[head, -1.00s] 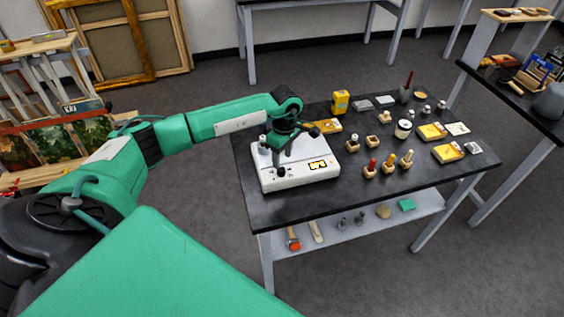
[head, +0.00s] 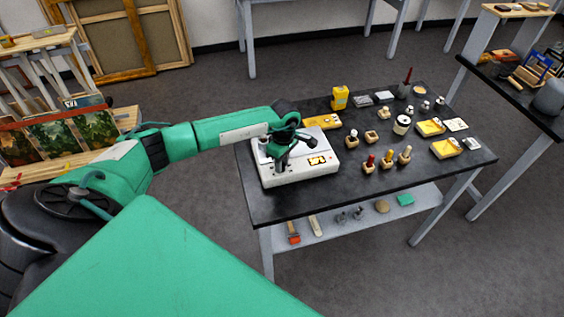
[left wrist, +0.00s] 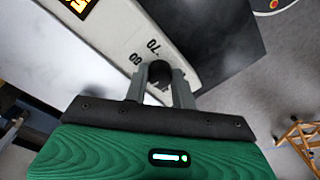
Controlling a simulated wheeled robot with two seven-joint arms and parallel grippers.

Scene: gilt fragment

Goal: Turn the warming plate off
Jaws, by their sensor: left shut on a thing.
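The warming plate (head: 322,165) is a white box on the near left corner of the dark table. Its small orange display (head: 317,160) is lit, too small to read surely. My left gripper (head: 280,168) is over the plate's left part, pointing down. In the left wrist view the gripper (left wrist: 161,85) is shut on a dark round knob (left wrist: 159,71), one finger on each side. The gripper hides much of the dial. My right gripper is not in view.
The dark table (head: 300,204) also holds a yellow container (head: 340,97), several small wooden-based pieces, a white jar (head: 402,124) and yellow pads (head: 446,148). A lower shelf (head: 345,220) carries small tools. The table's front edge near the plate is clear.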

